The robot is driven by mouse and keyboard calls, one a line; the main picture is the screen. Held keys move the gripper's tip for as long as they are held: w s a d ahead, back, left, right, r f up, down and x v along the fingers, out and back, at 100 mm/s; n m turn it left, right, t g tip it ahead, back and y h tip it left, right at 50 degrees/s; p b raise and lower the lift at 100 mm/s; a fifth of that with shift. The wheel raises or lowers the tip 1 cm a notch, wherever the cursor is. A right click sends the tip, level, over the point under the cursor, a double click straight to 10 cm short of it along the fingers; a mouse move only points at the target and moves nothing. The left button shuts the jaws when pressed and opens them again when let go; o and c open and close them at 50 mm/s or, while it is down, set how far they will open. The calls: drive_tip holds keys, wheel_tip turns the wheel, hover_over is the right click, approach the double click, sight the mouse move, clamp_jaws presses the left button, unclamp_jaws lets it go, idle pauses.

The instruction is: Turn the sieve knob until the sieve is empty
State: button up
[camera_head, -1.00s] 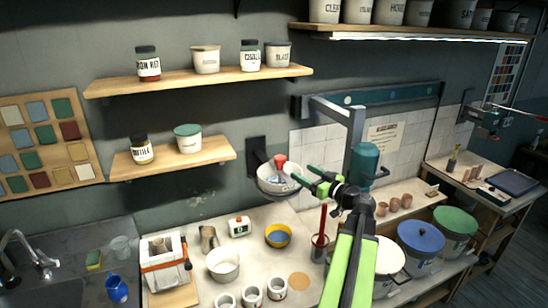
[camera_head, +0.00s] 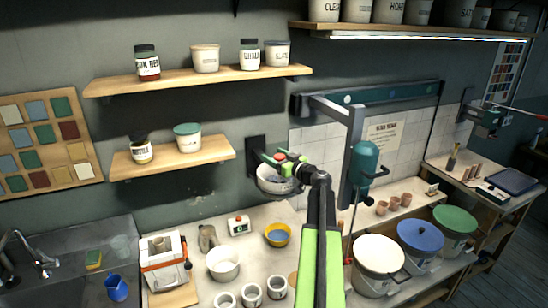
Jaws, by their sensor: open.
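The sieve (camera_head: 274,185) is a pale round bowl on a dark wall bracket above the worktop. Its red knob (camera_head: 280,157) shows at the top of the sieve. My gripper (camera_head: 273,159) has green fingers and is at the knob, over the sieve's upper part. The fingers are open, and one reaches to the left of the knob. Whether they touch the knob cannot be told. The gripper and wrist hide much of the sieve's inside and right side, so its contents are not clear.
A yellow bowl (camera_head: 278,235) stands on the worktop below the sieve, beside a white bowl (camera_head: 223,264). A teal mixer (camera_head: 366,160) hangs close to the right of my arm. Lidded buckets (camera_head: 378,254) stand at the right.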

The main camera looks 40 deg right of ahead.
drive_tip(key=c, duration=1.2)
drive_tip(key=shift+a, duration=0.2)
drive_tip(key=shift+c, duration=0.9)
drive_tip(key=shift+d, duration=0.15)
drive_tip(key=shift+h, duration=0.3)
